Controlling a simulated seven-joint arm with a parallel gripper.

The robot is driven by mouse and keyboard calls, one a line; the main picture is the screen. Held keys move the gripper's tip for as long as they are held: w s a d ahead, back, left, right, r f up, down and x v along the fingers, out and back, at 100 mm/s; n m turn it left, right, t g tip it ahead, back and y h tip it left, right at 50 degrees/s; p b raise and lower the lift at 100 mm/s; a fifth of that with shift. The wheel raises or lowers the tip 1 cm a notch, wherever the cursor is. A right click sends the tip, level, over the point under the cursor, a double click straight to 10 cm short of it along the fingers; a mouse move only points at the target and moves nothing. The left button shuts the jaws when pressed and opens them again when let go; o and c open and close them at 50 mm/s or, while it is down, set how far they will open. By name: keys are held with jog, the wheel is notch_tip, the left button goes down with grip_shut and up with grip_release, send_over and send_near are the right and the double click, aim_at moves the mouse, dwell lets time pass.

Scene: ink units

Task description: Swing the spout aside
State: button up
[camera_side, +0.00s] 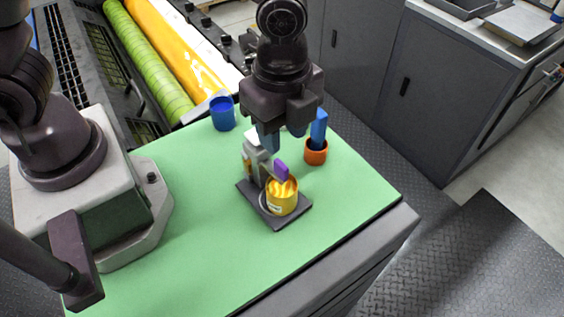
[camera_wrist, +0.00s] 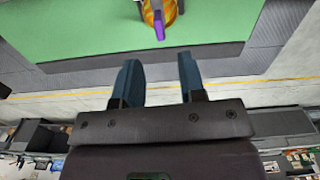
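The ink unit stands on a dark base plate (camera_side: 298,211) on the green table. It has a grey body (camera_side: 252,150) and a purple spout (camera_side: 281,170) that reaches over a yellow cup (camera_side: 282,199). In the wrist view the purple spout (camera_wrist: 159,26) lies in front of the orange-yellow cup (camera_wrist: 171,10) at the top edge. My gripper (camera_wrist: 157,72) is open, with its two blue fingers apart and nothing between them. In the side view my gripper (camera_side: 282,140) is above and behind the spout, apart from it. Part of the grey body is hidden behind my gripper.
A blue cup (camera_side: 222,113) stands at the back of the green table (camera_side: 190,215). An orange cup (camera_side: 316,152) holding a blue object (camera_side: 319,128) stands right of the unit. Rollers (camera_side: 150,60) lie beyond the table. The front left of the tabletop is clear.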

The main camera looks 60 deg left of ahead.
aim_at(282, 164)
notch_tip(282, 164, down, 8)
jog(key=shift+f, duration=0.15)
dwell(0.3)
grip_shut()
